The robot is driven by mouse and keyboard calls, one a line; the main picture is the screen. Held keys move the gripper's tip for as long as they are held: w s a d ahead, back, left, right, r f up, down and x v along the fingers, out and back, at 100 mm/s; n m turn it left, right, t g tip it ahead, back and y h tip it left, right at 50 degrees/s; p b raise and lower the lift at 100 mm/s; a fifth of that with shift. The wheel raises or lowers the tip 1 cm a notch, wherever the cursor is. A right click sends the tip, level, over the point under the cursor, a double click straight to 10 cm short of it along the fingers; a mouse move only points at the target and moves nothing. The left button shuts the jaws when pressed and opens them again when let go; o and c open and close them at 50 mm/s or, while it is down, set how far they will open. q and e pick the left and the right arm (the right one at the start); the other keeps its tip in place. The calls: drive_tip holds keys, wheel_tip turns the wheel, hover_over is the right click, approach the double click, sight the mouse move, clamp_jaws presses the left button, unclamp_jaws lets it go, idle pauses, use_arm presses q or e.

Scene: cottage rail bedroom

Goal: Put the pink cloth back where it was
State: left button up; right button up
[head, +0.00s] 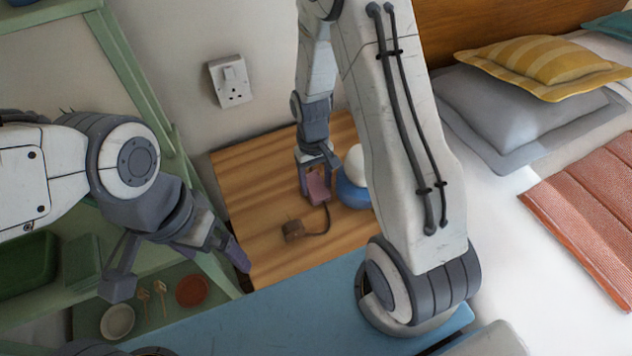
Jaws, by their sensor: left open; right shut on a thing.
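My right gripper (317,188) reaches down over the wooden bedside top and is shut on a small pink thing, which looks like the pink cloth (319,187). Much of the cloth is hidden by the fingers, and I cannot tell whether it touches the wood. My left gripper (178,262) is open and empty, with its fingers spread in front of the green shelf unit at the left.
A blue object with a white top (353,192) stands close right of my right gripper. A socket (231,82) is on the wall. The green shelf (78,318) holds dishes. The bed (500,215) is right.

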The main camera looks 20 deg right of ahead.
drive_tip(key=shift+f, duration=0.15)
drive_tip(key=o, duration=0.9)
